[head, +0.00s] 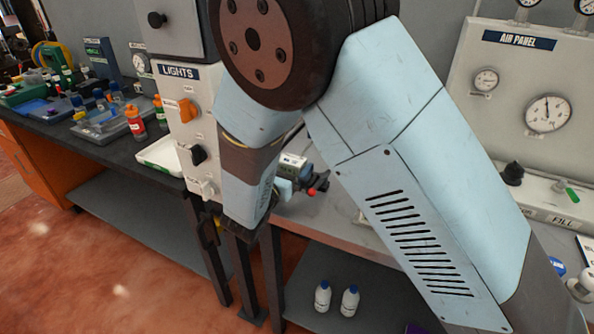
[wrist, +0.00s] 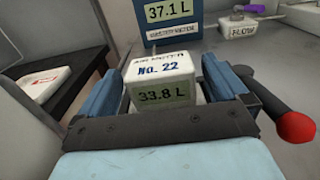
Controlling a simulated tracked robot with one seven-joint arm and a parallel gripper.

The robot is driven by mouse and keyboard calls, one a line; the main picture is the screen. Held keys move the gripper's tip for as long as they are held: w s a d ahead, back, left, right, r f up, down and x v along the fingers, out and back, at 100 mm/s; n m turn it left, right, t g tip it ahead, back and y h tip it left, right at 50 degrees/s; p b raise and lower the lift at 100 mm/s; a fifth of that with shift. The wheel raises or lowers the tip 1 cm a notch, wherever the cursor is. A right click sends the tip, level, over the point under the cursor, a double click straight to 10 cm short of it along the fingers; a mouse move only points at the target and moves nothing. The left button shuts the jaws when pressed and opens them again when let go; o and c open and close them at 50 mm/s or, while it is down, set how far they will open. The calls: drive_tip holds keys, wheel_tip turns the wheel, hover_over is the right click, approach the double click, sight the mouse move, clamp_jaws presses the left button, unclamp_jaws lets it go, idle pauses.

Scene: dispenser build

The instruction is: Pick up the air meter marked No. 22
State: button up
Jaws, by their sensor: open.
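The air meter marked No. 22 (wrist: 160,78) is a small white box in the wrist view, with blue lettering and a display reading 33.8 L. My gripper (wrist: 158,84) is open, with one blue finger on each side of the meter. A narrow gap shows at the left finger; contact on the right is unclear. In the head view my arm hides most of the gripper (head: 283,190).
A dark lever with a red knob (wrist: 296,127) is close beside my right finger. A blue meter reading 37.1 L (wrist: 168,20) stands behind No. 22. A white FLOW block (wrist: 240,27) is at the back right. The LIGHTS panel (head: 190,125) stands left of my arm.

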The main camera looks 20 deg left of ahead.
drive_tip(key=shift+w+d, duration=0.1)
drive_tip(key=shift+w, duration=1)
drive_tip(key=shift+c, duration=0.2)
drive_tip(key=shift+r, duration=0.1)
drive_tip(key=c, duration=1.3)
